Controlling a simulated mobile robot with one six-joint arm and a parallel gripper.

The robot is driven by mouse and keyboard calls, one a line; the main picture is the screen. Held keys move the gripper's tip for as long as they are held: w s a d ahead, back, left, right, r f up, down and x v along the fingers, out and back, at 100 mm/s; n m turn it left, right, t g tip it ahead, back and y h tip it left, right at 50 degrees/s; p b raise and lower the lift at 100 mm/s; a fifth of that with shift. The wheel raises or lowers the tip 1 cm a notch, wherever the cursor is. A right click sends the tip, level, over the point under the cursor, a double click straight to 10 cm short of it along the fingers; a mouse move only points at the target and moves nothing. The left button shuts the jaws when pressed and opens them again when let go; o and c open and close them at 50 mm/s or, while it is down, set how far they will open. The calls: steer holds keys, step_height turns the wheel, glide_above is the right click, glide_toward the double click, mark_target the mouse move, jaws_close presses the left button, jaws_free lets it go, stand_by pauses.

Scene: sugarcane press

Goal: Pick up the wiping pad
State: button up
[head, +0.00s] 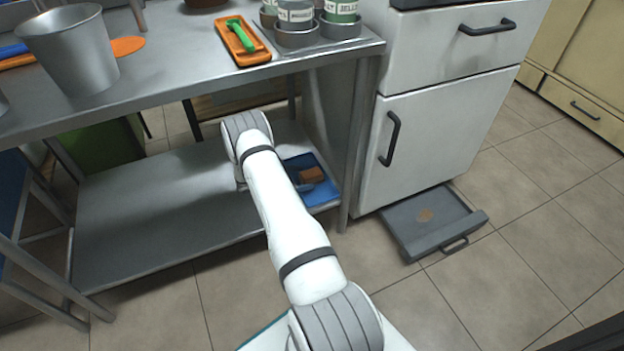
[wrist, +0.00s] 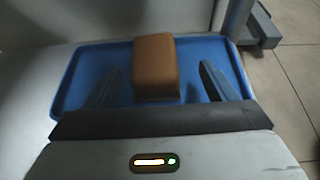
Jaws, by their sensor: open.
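The wiping pad appears to be the brown block with a darker underside. It sits in the blue tray (head: 323,196) on the lower shelf, and the pad (head: 313,174) is partly visible past my arm. In the wrist view the pad (wrist: 155,62) lies at the middle of the tray (wrist: 70,95). My gripper (wrist: 160,68) is open, with one finger on each side of the pad. Gaps show between the fingers and the pad, so they appear apart from it. In the head view my arm hides most of the gripper.
The steel tabletop (head: 150,85) overhangs the shelf (head: 150,215). A table leg (head: 354,150) stands right of the tray, beside a white cabinet (head: 440,135). A low grey drawer (head: 405,235) sticks out over the floor. The shelf left of the tray is clear.

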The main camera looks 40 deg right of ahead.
mark_target(311, 176)
steer(key=x, duration=0.1)
steer(key=b+x, duration=0.2)
steer(key=x, duration=0.1)
steer(key=shift+w+d+f, duration=0.1)
steer(key=shift+w+f, duration=0.1)
steer(key=shift+w, duration=0.05)
steer(key=shift+d, duration=0.4)
steer(key=shift+c, duration=0.2)
steer(key=c, duration=1.1)
